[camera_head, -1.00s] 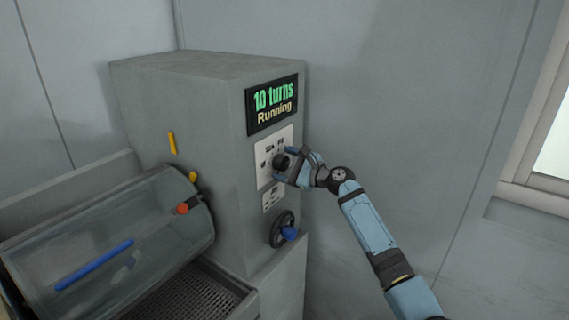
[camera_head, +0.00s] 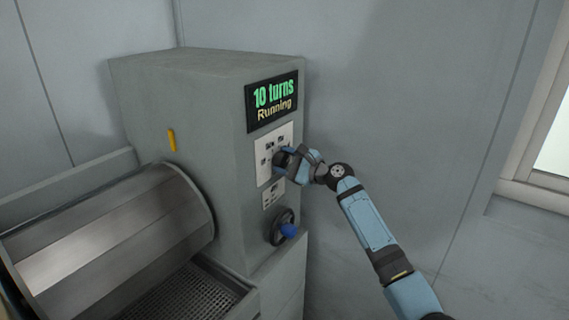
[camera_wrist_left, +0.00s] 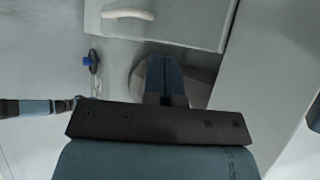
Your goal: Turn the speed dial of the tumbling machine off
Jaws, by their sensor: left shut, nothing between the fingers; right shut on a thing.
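The tumbling machine (camera_head: 180,90) is a grey cabinet with a drum (camera_head: 110,235) at its left. Its display (camera_head: 272,103) reads "10 turns" and "Running" in the head view. Below the display is a white control panel (camera_head: 265,172), where the speed dial sits, mostly hidden by my right gripper. My right gripper (camera_head: 287,159) is at the panel, shut on the dark speed dial. The dial's setting cannot be read. My left gripper (camera_wrist_left: 165,80) shows only in the left wrist view, shut and empty, away from the panel.
A handwheel (camera_head: 283,226) with a blue knob sticks out below the panel; it also shows in the left wrist view (camera_wrist_left: 91,60). A yellow handle (camera_head: 171,139) is on the cabinet's side. A mesh tray (camera_head: 190,297) lies below the drum.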

